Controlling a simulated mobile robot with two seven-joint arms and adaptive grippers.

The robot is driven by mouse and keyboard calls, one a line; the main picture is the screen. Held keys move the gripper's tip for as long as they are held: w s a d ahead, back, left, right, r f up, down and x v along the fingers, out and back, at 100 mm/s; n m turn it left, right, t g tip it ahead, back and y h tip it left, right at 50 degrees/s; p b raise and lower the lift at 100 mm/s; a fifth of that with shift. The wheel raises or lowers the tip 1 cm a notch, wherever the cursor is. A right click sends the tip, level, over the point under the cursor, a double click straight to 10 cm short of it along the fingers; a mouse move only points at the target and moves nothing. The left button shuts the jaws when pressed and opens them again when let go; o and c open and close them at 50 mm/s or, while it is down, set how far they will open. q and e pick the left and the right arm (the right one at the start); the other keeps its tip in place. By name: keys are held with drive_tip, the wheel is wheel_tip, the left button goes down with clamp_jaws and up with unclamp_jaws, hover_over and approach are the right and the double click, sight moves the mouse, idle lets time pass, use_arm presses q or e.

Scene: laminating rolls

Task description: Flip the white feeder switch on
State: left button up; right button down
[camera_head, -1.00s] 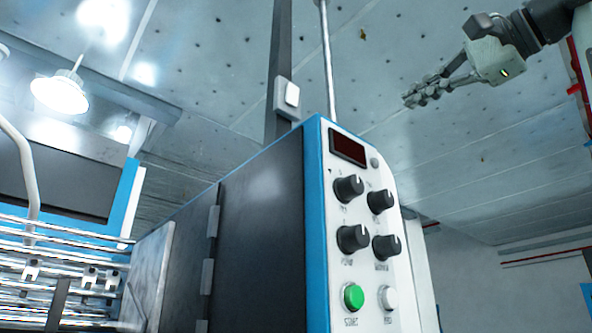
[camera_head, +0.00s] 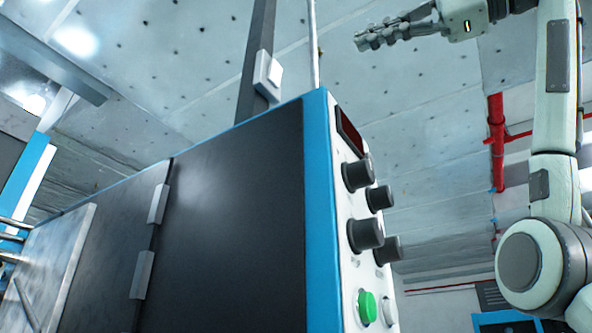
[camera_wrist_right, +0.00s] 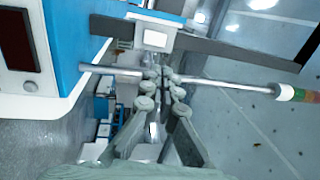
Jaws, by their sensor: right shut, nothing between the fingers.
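The white feeder switch (camera_head: 268,74) is a small white rocker on a grey box fixed to a dark upright post, above and behind the control cabinet. In the right wrist view the white switch (camera_wrist_right: 155,38) shows at the top, left of centre, beyond the fingertips. My right gripper (camera_head: 366,41) is shut and empty, up and to the right of the switch, with a clear gap between them. Its fingers (camera_wrist_right: 162,85) also show in the right wrist view, close together, near a thin metal pole. Whether the rocker is on or off cannot be told. My left gripper is not in view.
The blue-edged control cabinet (camera_head: 230,220) fills the middle, with black knobs (camera_head: 358,173) and a green button (camera_head: 367,306) on its white face. A thin metal pole (camera_head: 313,50) rises beside the switch, ending in a coloured lamp (camera_wrist_right: 305,96).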

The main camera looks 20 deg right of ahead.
sight(282, 70)
drive_tip(key=p+x, duration=0.2)
drive_tip(key=x, duration=1.1)
drive_tip(key=shift+w+a+p, duration=0.1)
drive_tip(key=shift+w+p, duration=0.1)
drive_tip(key=shift+p, duration=0.2)
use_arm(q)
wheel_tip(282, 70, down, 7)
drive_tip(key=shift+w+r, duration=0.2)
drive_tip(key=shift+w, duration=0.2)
use_arm(e)
drive_tip(key=shift+w+a+r, duration=0.1)
drive_tip(key=shift+w+a, duration=0.15)
drive_tip(key=shift+w, duration=0.05)
drive_tip(key=shift+w+a+r, duration=0.15)
drive_tip(key=shift+w+r, duration=0.15)
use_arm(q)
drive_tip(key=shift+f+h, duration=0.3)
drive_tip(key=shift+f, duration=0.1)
use_arm(e)
drive_tip(key=shift+a, duration=0.1)
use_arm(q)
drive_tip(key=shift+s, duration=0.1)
